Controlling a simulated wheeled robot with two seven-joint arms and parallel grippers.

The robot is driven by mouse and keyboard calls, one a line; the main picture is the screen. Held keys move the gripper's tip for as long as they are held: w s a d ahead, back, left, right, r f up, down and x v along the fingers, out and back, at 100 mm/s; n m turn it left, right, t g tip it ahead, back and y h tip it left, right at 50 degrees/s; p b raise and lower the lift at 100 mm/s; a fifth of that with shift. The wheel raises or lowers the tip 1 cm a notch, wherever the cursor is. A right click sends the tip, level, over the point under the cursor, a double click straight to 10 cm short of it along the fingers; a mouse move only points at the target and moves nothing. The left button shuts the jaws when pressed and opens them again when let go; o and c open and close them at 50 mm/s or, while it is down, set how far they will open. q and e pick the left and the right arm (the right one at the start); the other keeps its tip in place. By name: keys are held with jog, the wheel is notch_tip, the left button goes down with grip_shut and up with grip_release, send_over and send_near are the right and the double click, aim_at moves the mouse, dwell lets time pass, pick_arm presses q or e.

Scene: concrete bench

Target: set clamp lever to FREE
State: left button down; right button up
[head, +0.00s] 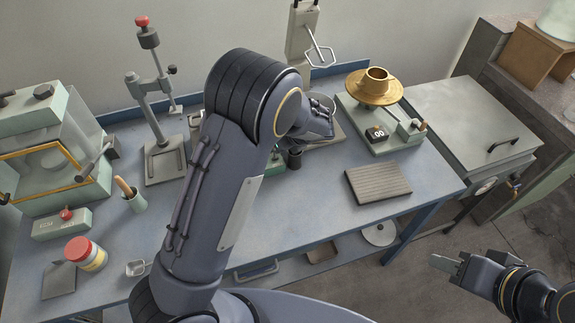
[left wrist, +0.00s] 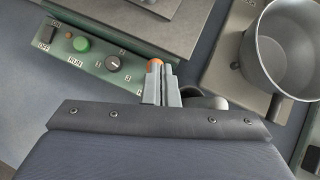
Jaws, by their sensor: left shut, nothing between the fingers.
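In the left wrist view my left gripper (left wrist: 161,70) is shut and empty, above the front of a green control panel (left wrist: 88,62). A small orange knob (left wrist: 155,63) shows just beyond its fingertips, partly hidden by them; I cannot tell if they touch. Whether this knob belongs to the clamp lever is unclear, and no FREE mark is readable. The panel has a green RUN button (left wrist: 81,44), an ON/OFF switch (left wrist: 52,32) and a black selector (left wrist: 113,63). In the head view my left arm hides most of this machine. My right gripper (head: 445,262) hangs right of the bench, apart from everything; its fingers are unclear.
A grey pot (left wrist: 285,50) stands close to the right of my left gripper. On the bench (head: 310,205) are a brass bowl device (head: 375,87), a ribbed grey block (head: 378,183), a red-knobbed stand (head: 150,90) and a glass-fronted box (head: 60,150).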

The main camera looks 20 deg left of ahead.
pick_arm(q)
jog(key=shift+w+a, duration=0.1)
jog(key=shift+w, duration=0.05)
jog(key=shift+r, duration=0.1)
pick_arm(e)
jog(key=shift+r, duration=0.15)
pick_arm(q)
jog(key=shift+r+p, duration=0.7)
jog(key=shift+p, duration=0.05)
pick_arm(e)
jog(key=shift+r, duration=0.6)
